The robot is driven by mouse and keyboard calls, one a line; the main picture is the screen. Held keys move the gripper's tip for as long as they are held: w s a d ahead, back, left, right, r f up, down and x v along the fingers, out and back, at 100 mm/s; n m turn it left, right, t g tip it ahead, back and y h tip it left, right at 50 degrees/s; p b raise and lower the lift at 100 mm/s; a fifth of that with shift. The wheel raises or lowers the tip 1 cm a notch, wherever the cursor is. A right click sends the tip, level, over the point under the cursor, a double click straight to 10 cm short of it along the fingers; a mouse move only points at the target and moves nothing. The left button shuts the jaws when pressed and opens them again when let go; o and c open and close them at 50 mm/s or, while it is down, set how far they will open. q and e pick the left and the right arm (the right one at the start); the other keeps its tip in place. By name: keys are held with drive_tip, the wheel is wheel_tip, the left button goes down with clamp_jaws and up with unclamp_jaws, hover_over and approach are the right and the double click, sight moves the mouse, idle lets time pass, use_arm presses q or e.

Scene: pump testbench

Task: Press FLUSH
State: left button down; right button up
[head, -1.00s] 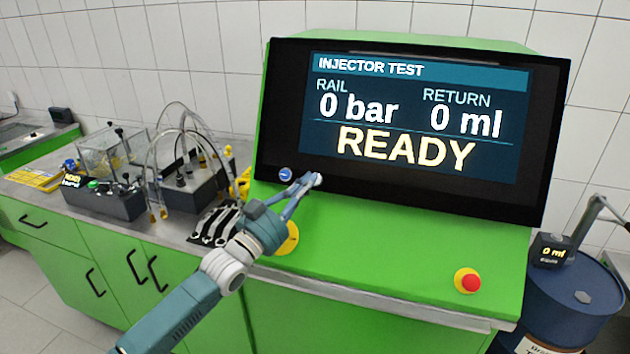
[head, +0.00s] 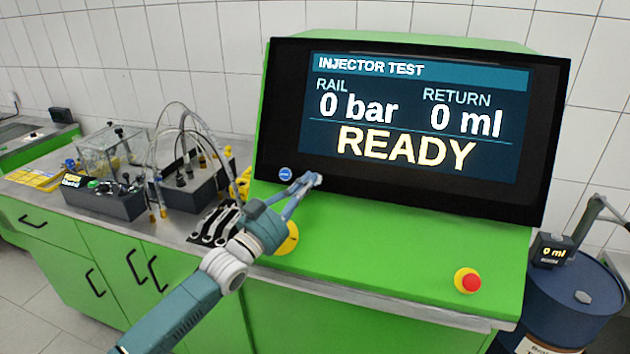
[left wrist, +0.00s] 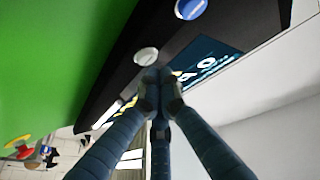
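The test console carries a black screen panel (head: 400,200) that reads INJECTOR TEST, 0 bar, 0 ml and READY. A round blue button (head: 285,174) sits on its lower left edge; its marking is too small to read. It also shows at the top of the left wrist view (left wrist: 190,8). A pale round button (left wrist: 146,58) lies beside it, just ahead of my left fingertips. My left gripper (head: 314,181) is shut and empty, its fingertips together (left wrist: 158,76) at or very near the pale button. Contact cannot be told. My right gripper is not in view.
A red stop button on a yellow base (head: 467,281) sits on the sloping green console front. Clear hoses (head: 185,120) and a dark fixture stand on the bench at left. A blue drum (head: 572,305) stands at right.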

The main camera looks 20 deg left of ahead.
use_arm(q)
drive_tip(key=shift+w+f, duration=0.15)
drive_tip(key=shift+w, duration=0.15)
drive_tip(key=shift+w+f+b, duration=0.2)
drive_tip(key=shift+w+b, duration=0.2)
drive_tip(key=shift+b, duration=0.2)
idle(0.5)
idle(0.4)
drive_tip(key=shift+s+r+p, duration=0.4)
drive_tip(key=shift+s+p, duration=0.4)
drive_tip(key=shift+p, duration=0.1)
drive_tip(key=s+p, duration=0.1)
drive_tip(key=s+r+p, duration=0.1)
drive_tip(key=s+p, duration=0.1)
drive_tip(key=s+r+p, duration=0.1)
drive_tip(key=shift+s, duration=0.25)
